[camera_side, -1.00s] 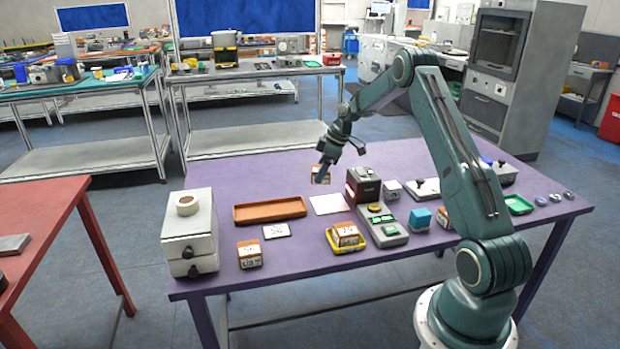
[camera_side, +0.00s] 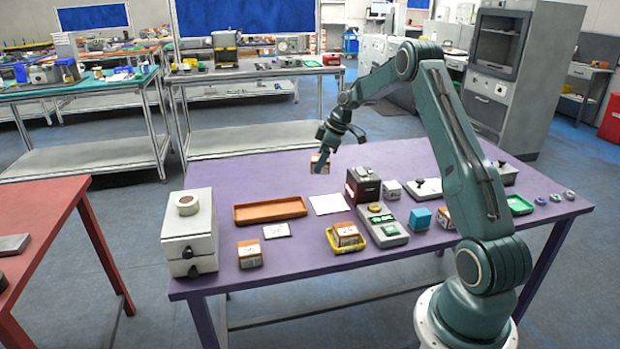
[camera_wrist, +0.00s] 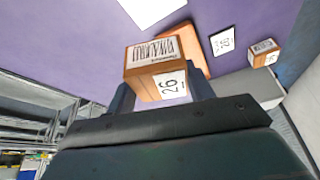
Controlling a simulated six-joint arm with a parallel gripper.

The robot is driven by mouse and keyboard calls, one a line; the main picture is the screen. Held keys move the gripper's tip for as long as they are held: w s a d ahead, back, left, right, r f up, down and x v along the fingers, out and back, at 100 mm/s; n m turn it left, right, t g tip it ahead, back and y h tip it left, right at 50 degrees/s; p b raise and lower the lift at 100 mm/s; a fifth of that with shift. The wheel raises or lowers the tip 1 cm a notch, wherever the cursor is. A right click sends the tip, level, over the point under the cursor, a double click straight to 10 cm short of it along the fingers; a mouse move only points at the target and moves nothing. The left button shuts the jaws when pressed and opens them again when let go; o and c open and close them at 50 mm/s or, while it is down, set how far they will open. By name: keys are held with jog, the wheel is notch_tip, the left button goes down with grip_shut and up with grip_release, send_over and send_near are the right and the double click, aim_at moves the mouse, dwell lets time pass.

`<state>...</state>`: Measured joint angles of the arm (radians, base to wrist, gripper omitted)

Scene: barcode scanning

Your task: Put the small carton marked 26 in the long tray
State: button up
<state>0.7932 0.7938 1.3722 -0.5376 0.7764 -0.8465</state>
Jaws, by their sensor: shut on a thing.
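The small carton (camera_side: 317,163) is brown with a white label and hangs in the air above the far part of the purple table. In the wrist view the carton (camera_wrist: 143,55) shows a barcode on one face and the number 26 on another. My gripper (camera_wrist: 160,93) is shut on it, one finger at each side. In the side view my gripper (camera_side: 323,157) is beyond and right of the long tray (camera_side: 270,219). The tray is orange-brown, shallow and looks empty. In the wrist view part of the tray (camera_wrist: 203,60) shows behind the carton, which hides the rest.
A white sheet (camera_side: 328,204) and a white card (camera_side: 276,230) lie near the tray. Another carton (camera_side: 249,254) stands by a grey drawer box (camera_side: 190,240). A dark red-fronted device (camera_side: 363,185) stands right of the sheet. A yellow tray (camera_side: 349,248) holds a carton.

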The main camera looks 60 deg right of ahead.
jog(key=w+a+r+m+h, duration=0.3)
jog(key=w+a+r+m, duration=0.5)
jog(key=w+a+m, duration=0.2)
jog(key=shift+w+a+h, duration=0.4)
jog(key=shift+w+a, duration=0.1)
jog(key=shift+a, duration=0.65)
jog(key=shift+f, duration=0.1)
notch_tip(320, 180, down, 20)
jog(key=shift+r, duration=0.1)
dwell(0.4)
jog(key=o, duration=1)
jog(key=shift+o, duration=0.2)
